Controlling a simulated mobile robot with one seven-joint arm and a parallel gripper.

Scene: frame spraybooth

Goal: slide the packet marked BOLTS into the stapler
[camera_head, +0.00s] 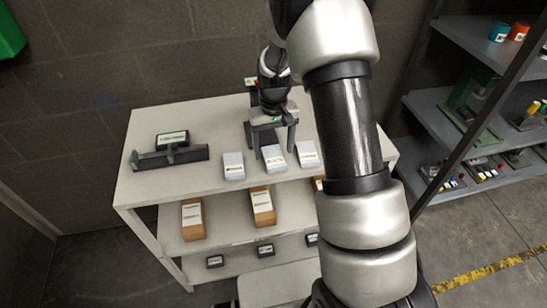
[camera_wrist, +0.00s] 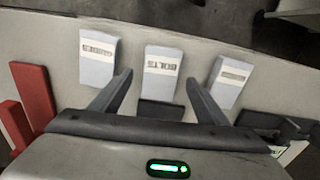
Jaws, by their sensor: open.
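The packet marked BOLTS (camera_wrist: 162,66) is a pale box with a white label, lying in the middle of a row of three on the top shelf. It also shows in the head view (camera_head: 274,158). My gripper (camera_wrist: 158,95) is open and empty, its two fingers spread either side of the packet's near end in the wrist view. In the head view my gripper (camera_head: 273,150) hangs at the middle packet; contact cannot be told. No stapler can be named for certain.
Pale packets flank it on the left (camera_head: 233,165) and right (camera_head: 307,154). Red upright pieces (camera_wrist: 34,97) stand at the wrist view's left. Brown boxes (camera_head: 193,219) sit on the shelf below. A dark rack (camera_head: 440,105) stands right. Shelf top is bare between bracket and packets.

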